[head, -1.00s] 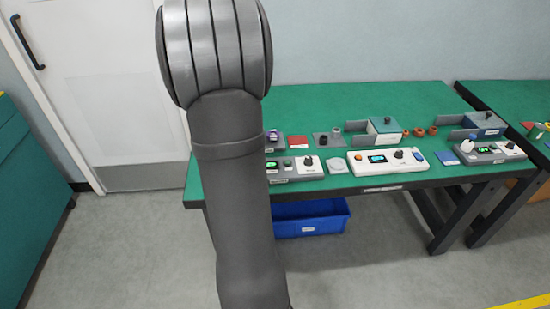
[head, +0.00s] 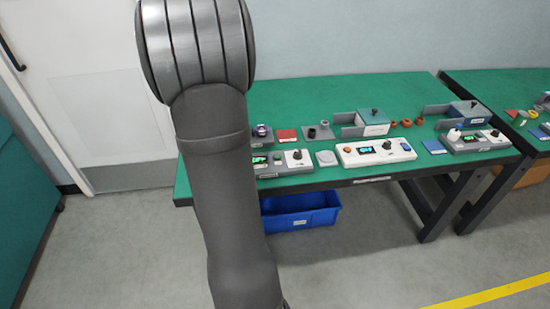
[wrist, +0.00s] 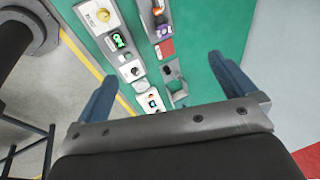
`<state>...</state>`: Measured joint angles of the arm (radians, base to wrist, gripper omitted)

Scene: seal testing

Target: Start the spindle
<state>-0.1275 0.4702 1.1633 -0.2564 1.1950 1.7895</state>
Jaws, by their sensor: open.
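No part is plainly marked as the spindle, and labels are too small to read. On the green bench (head: 305,97), a grey control box (head: 268,172) with a green display and black knob stands at the left, partly behind my arm. A white console (head: 345,157) with an orange button, blue display, black knob and blue button stands right of it. Another grey box (head: 464,147) with a green display stands further right. The wrist view shows the left grey box (wrist: 119,41). My gripper (wrist: 160,70) is open and empty, apart from the bench items; the head view does not show it.
Behind the controls lie a red pad (head: 287,136), a teal-topped box (head: 373,123) and several orange rings (head: 406,122). A blue bin (head: 300,213) is under the bench. A second bench (head: 500,84) stands at the right. The bench's back left is clear.

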